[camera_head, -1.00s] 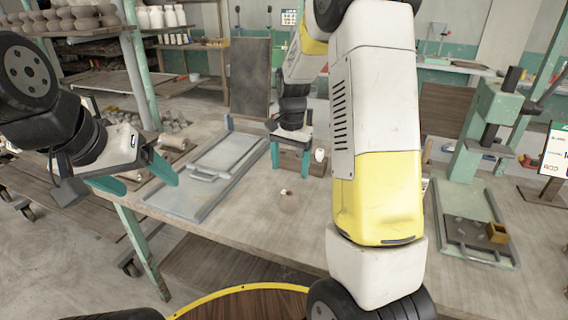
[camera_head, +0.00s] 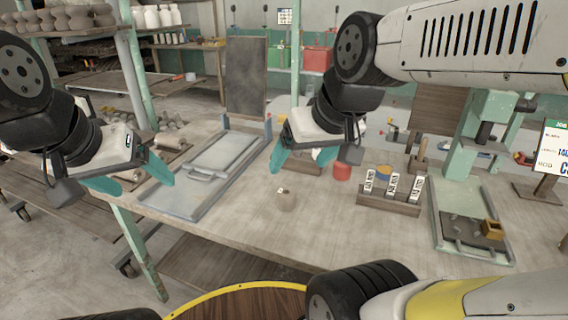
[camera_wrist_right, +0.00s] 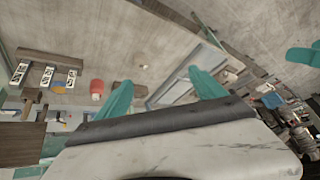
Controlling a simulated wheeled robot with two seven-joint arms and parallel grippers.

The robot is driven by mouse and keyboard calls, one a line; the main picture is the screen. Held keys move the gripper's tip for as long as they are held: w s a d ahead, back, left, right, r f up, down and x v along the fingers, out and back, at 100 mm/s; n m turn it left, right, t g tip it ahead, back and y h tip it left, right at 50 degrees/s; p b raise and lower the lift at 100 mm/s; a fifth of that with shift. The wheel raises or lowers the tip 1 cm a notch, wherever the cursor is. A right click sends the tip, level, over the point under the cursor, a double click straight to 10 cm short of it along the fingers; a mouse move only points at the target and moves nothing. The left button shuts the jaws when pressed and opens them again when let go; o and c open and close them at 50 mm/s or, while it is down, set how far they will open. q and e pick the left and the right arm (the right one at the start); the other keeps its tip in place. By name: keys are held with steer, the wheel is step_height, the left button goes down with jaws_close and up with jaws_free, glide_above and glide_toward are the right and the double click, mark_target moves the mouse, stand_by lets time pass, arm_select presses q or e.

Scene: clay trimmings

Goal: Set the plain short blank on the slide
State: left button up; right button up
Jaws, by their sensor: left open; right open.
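A small plain clay-coloured short cylinder, likely the blank (camera_head: 286,202), stands on the table in the middle with a small pale mark on top. A grey flat panel with a handle (camera_head: 222,155) lies in a frame on the left of the table. A dark plate with a handle (camera_head: 464,232) lies in a green frame under the press on the right. I cannot tell which is the slide. My right gripper (camera_head: 302,161) is open and empty, above and behind the blank; its fingers show in the right wrist view (camera_wrist_right: 160,95). My left gripper (camera_head: 135,180) is open and empty beside the left panel.
A rack with three labelled cards (camera_head: 388,206) stands right of the blank, with a red pot (camera_head: 341,172) behind it. A yellow-brown block (camera_head: 492,229) and grey bits lie on the dark plate. A green press (camera_head: 462,150) stands at the right. The table's front middle is clear.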

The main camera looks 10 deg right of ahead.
steer(key=w+d+f+n+g+h, duration=0.1)
steer(key=w+f+n, duration=0.1)
steer(key=w+n, duration=0.55)
steer(key=n+g+h, duration=0.1)
steer(key=n+g, duration=0.3)
steer(key=n, duration=2)
glide_toward(286, 191)
steer(key=shift+s+a+f, duration=0.25)
steer(key=shift+s+f, duration=0.45)
steer(key=shift+f, duration=0.1)
steer(key=shift+w+f+n, duration=0.2)
steer(key=shift+f+n, duration=0.15)
steer(key=shift+f, duration=0.35)
steer(key=f, duration=0.4)
steer(key=w+f, duration=0.1)
steer(key=f, duration=0.1)
steer(key=shift+d+f, duration=0.15)
steer(key=shift+f, duration=0.2)
steer(key=c, duration=1.6)
jaws_close()
steer(key=shift+r, duration=0.15)
